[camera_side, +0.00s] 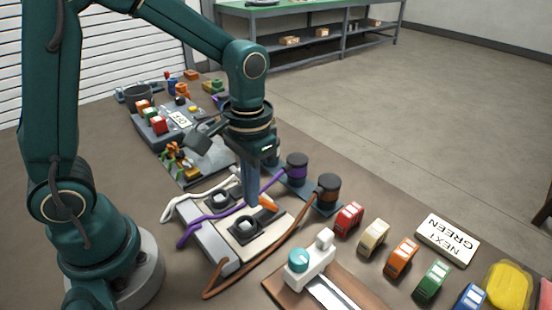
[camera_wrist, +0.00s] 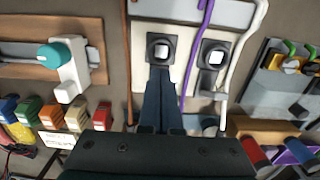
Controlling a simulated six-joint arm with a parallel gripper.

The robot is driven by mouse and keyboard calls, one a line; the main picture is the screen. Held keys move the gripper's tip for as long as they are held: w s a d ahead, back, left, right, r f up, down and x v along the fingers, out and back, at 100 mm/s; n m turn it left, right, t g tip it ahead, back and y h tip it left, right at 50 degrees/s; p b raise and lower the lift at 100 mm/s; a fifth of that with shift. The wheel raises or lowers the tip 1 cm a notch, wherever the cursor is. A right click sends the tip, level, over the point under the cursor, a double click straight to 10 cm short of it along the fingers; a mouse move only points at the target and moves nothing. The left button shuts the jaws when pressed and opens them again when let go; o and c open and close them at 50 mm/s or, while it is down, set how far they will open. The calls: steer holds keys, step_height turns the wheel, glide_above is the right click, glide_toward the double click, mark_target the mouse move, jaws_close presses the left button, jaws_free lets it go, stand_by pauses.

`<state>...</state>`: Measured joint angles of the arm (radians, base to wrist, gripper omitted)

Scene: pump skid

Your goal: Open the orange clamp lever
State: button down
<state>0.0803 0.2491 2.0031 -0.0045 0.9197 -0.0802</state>
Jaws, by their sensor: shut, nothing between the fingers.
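The orange clamp lever (camera_side: 268,203) shows as a small orange piece on the pale block (camera_side: 283,225) in the side view, just right of my fingertips. It sits beside the front dark square fitting (camera_side: 245,228). My gripper (camera_side: 251,203) points down at the block, its fingers shut and empty; I cannot tell whether they touch the lever. In the wrist view my gripper (camera_wrist: 160,84) has its fingertips just below a dark square fitting (camera_wrist: 160,50). No orange lever shows there; the fingers may hide it.
A purple hose (camera_side: 222,211), a white hose (camera_side: 187,201) and a brown hose (camera_side: 283,247) run around the block. Purple-banded (camera_side: 297,167) and brown-banded (camera_side: 328,188) cylinders stand behind. A teal-knobbed white fixture (camera_side: 310,262) and several coloured blocks lie to the right.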

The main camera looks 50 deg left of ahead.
steer(key=shift+w+f, duration=0.5)
steer(key=shift+f, duration=0.25)
steer(key=shift+w, duration=1.8)
steer(key=shift+s+r, duration=0.2)
steer(key=shift+r, duration=1.35)
steer(key=shift+s+r, duration=0.2)
steer(key=shift+r, duration=1.3)
steer(key=shift+r, duration=0.1)
step_height(320, 180, up, 4)
steer(key=t, duration=0.2)
glide_above(273, 204)
steer(key=s, duration=0.2)
steer(key=s+a+t, duration=0.2)
steer(key=s+t, duration=0.2)
steer(key=s, duration=0.6)
steer(key=shift+s, duration=0.15)
